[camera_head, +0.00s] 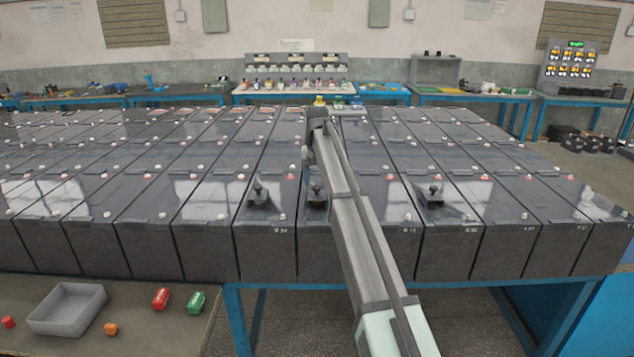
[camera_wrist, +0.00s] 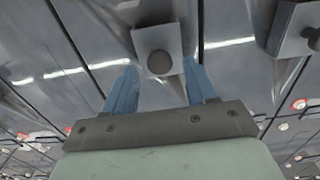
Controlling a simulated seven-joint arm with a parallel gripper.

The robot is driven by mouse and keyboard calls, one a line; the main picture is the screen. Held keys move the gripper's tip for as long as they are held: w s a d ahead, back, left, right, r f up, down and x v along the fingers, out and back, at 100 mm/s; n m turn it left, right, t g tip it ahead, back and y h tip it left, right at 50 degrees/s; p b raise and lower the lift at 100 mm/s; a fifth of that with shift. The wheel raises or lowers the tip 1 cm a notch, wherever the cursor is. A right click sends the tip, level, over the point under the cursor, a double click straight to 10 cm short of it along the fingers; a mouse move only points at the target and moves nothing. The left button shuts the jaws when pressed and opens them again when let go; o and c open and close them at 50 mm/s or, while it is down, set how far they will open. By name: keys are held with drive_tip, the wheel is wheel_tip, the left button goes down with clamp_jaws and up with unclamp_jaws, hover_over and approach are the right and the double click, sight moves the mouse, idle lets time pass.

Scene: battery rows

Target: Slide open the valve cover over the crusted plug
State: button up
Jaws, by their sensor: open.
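Three dark valve covers with knobs show on the front battery row in the head view: a left one (camera_head: 258,195), a middle one (camera_head: 317,194) beside my arm, and a right one (camera_head: 434,196). My gripper (camera_wrist: 160,68) is open in the wrist view, its two blue fingers apart. A grey cover plate with a round dark knob (camera_wrist: 160,62) lies between and just beyond the fingertips; I cannot tell whether they touch it. A second knobbed cover (camera_wrist: 297,30) shows at the right edge. No crusted plug can be made out.
Rows of dark batteries (camera_head: 205,232) with glossy tops and small red and white terminals fill the blue-framed stand (camera_head: 500,283).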

drive_tip(key=shift+f, duration=0.45)
drive_tip(key=shift+c, duration=0.5)
clamp_jaws()
